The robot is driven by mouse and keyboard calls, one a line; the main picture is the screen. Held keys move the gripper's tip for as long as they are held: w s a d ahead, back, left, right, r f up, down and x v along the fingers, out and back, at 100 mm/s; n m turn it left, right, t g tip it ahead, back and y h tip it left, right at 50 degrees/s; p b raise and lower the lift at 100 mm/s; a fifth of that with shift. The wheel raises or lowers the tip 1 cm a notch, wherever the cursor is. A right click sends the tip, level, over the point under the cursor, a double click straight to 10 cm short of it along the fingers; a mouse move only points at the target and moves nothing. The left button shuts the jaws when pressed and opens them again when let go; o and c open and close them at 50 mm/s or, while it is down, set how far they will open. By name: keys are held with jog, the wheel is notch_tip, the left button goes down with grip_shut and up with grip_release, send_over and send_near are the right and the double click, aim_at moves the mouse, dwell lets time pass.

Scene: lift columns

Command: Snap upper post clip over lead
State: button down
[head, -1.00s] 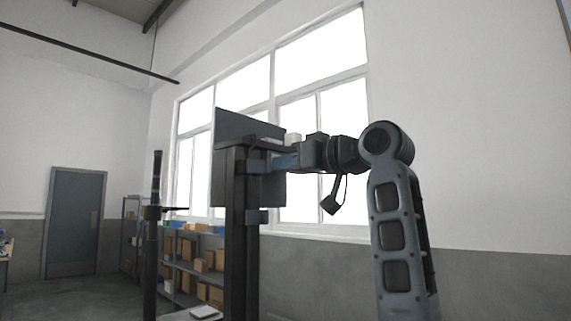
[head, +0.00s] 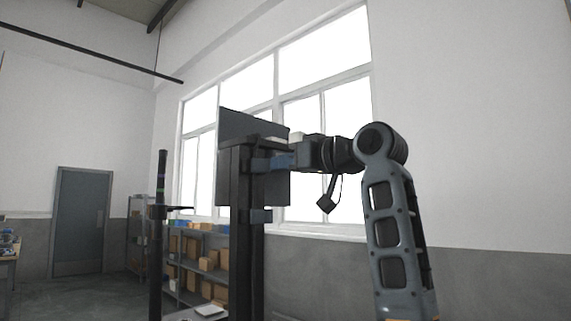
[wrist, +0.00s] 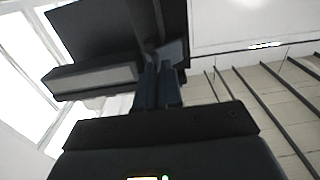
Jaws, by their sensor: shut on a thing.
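A dark upright post (head: 245,250) stands left of my arm in the head view. The upper post clip (head: 258,165) is a small blue-grey piece on the post's right side near its top. A similar lower clip (head: 260,216) sits below it. My gripper (head: 279,162) reaches in from the right at the upper clip, its fingers level. In the wrist view the two blue-grey fingers (wrist: 158,88) are close together, shut at a grey piece that looks like the clip. The lead cannot be made out in either view, nor can whether the clip is closed.
A dark flat panel (head: 238,124) is fixed behind the post top and shows large in the wrist view (wrist: 105,30). A thinner dark stand (head: 156,250) is to the left. Shelves with boxes (head: 200,262) stand behind. Open floor lies by the door (head: 80,222).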

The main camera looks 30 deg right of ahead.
jog(key=shift+s+a, duration=0.1)
jog(key=shift+a, duration=0.1)
jog(key=v, duration=0.6)
jog(key=shift+s+d, duration=0.15)
jog(key=shift+s, duration=0.2)
dwell(0.4)
